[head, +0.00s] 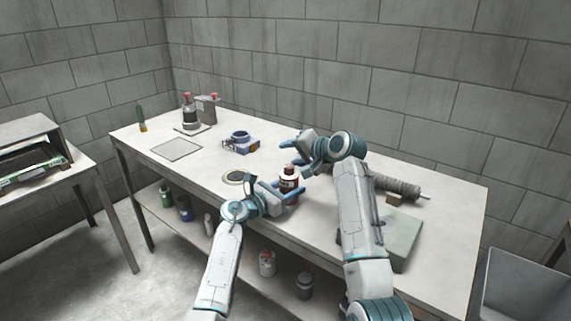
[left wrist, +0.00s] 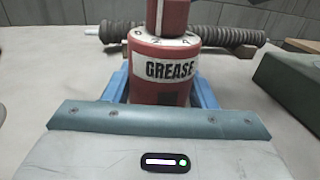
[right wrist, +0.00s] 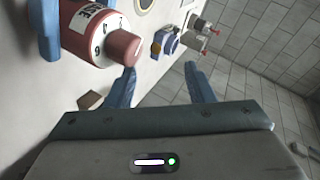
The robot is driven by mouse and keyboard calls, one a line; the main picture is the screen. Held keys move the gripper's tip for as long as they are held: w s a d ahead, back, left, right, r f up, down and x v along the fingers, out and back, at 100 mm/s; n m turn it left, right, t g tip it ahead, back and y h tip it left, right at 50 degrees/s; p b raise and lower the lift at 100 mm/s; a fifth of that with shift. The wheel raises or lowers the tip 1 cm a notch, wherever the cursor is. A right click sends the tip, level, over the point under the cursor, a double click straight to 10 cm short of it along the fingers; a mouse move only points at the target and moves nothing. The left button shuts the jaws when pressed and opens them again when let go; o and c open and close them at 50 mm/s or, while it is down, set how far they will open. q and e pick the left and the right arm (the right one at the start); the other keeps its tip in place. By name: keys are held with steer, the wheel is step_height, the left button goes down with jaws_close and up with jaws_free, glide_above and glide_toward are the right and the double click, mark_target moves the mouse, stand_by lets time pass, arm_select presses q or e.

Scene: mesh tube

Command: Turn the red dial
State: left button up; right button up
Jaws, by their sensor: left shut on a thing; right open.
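The red can labelled GREASE (head: 289,185) stands upright on the white table. On its top is the red dial, a red knob (right wrist: 122,47) over a white ring with numbers; its lower part also shows in the left wrist view (left wrist: 167,16). My left gripper (head: 285,193) is shut on the can, with a blue finger on each side of its body (left wrist: 165,85). My right gripper (right wrist: 163,85) is open and empty. Its fingers are beside the knob, apart from it; the knob lies outside the gap, to the left in the right wrist view.
A dark ribbed tube on a rod (head: 395,186) and a green box (head: 398,240) lie to the right. A blue clamp-like device (head: 242,143), a flat ring (head: 236,177) and a grey plate (head: 176,149) lie to the left. A red-topped device (head: 190,115) stands at the back left.

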mark_target(292, 168)
steer(key=n, duration=0.1)
steer(key=s+f+n+t, duration=0.1)
steer(key=n, duration=0.1)
steer(key=shift+s+f+y, duration=0.1)
steer(key=shift+f+y, duration=0.1)
steer(key=shift+y, duration=0.1)
steer(key=s+n+t, duration=0.1)
steer(key=n, duration=0.1)
steer(key=s+f+n+t, duration=0.1)
steer(key=s+n+t, duration=0.1)
steer(key=n, duration=0.1)
steer(key=shift+d+f+n+y, duration=0.25)
steer(key=shift+d+n+y, duration=0.05)
steer(key=shift+d, duration=0.1)
steer(key=s+n, duration=0.1)
steer(key=d+n+t, duration=0.1)
steer(key=shift+s+f+n+t, duration=0.15)
steer(key=shift+s+n+t, duration=0.15)
steer(key=shift+s, duration=0.1)
steer(key=shift+x, duration=3.65)
steer(key=shift+w+d+f, duration=0.1)
steer(key=shift+c, duration=0.5)
steer(key=c, duration=0.9)
steer(key=shift+h, duration=0.5)
